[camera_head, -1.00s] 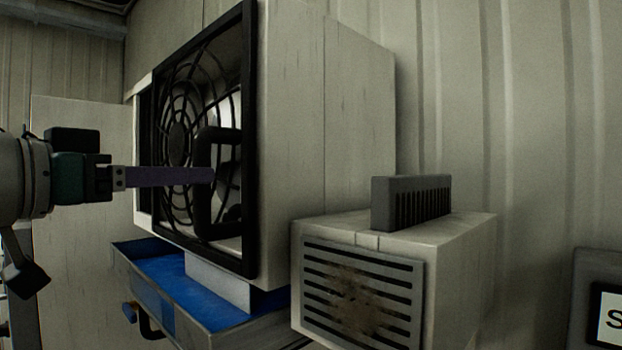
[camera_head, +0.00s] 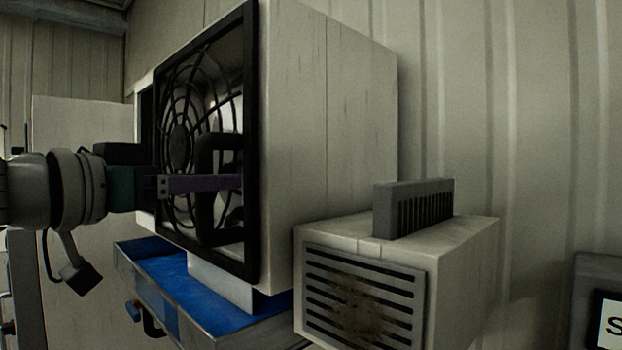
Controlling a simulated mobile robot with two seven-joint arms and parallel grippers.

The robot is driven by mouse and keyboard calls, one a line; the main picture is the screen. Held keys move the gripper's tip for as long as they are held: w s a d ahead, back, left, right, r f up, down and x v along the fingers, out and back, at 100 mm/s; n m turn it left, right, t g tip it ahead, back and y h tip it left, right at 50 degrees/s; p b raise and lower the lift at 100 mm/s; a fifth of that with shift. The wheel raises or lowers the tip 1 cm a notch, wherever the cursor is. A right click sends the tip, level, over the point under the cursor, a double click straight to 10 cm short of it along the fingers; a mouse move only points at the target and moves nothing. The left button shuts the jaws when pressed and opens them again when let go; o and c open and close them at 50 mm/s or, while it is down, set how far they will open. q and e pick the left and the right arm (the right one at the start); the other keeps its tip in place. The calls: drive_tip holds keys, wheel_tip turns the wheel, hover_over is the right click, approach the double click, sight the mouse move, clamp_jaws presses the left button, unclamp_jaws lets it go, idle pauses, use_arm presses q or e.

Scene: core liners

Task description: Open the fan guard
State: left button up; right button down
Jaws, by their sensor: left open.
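The fan guard (camera_head: 252,75) is a black square frame with a round wire grille on the front of a large pale box (camera_head: 330,120). It appears closed against the box. A black bar handle (camera_head: 205,143) stands out on its right half. My left gripper (camera_head: 238,184) comes in from the left, with its long purple-grey finger level across the guard. The fingertip overlaps the handle in the picture; I cannot tell whether it touches. The jaws are open, seen edge-on. My right gripper is not in view.
A blue-topped tray or bench (camera_head: 180,288) lies below the box. A smaller pale unit with a rusty slatted vent (camera_head: 360,300) and a grey finned block (camera_head: 412,207) stands at front right. A corrugated wall is behind. A sign (camera_head: 609,322) shows at lower right.

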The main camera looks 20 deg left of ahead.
use_arm(q)
clamp_jaws()
idle(1.3)
